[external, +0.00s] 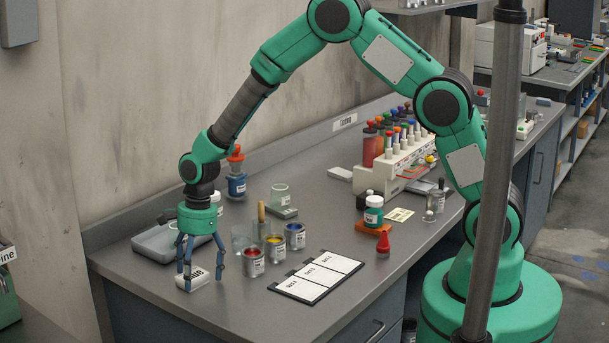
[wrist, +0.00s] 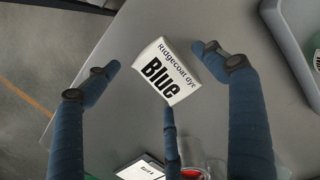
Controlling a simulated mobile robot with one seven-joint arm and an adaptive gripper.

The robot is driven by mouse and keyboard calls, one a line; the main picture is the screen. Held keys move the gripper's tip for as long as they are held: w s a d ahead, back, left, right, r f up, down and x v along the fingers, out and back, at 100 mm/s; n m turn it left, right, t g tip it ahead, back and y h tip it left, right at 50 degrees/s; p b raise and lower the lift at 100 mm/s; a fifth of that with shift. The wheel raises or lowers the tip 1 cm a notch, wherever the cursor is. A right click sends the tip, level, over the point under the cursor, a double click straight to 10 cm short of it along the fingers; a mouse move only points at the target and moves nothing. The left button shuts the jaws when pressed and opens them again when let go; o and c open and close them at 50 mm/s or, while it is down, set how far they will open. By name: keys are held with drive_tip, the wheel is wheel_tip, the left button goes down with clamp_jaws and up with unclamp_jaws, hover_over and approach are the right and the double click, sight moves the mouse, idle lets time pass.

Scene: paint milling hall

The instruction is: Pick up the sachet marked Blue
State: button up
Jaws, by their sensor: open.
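The white sachet marked Blue (external: 197,280) lies on the grey bench near its left front corner. In the wrist view, the sachet (wrist: 166,71) shows the words "Ridgecoat dye" and "Blue" and lies slightly tilted in the picture. My gripper (external: 200,273) points down over it with its fingers spread. In the wrist view, my gripper (wrist: 157,62) is open, with one finger left of the sachet, one right and one at its lower edge. The fingers stand around the sachet; whether the lower one touches it I cannot tell.
Small paint tins (external: 254,262) stand just right of my gripper, beside a glass beaker (external: 242,238). A card with several white panels (external: 317,276) lies farther right. A grey tray (external: 156,243) is behind. The bench edge is close in front.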

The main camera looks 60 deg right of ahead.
sight(193, 276)
idle(0.3)
drive_tip(key=c, duration=1.3)
drive_tip(key=shift+r, duration=0.1)
drive_tip(key=shift+r+b, duration=0.15)
drive_tip(key=shift+b, duration=0.15)
wheel_tip(193, 276, up, 3)
drive_tip(key=shift+r+p, duration=0.2)
drive_tip(key=shift+p, duration=0.45)
drive_tip(key=s+d, duration=0.1)
drive_tip(key=s, duration=0.4)
drive_tip(key=s+d+r+p, duration=0.1)
drive_tip(key=s+d, duration=0.1)
drive_tip(key=s, duration=0.3)
drive_tip(key=s+d+p, duration=0.1)
drive_tip(key=s+d, duration=0.1)
drive_tip(key=s, duration=0.3)
drive_tip(key=shift+d+r, duration=0.2)
drive_tip(key=shift+r, duration=0.1)
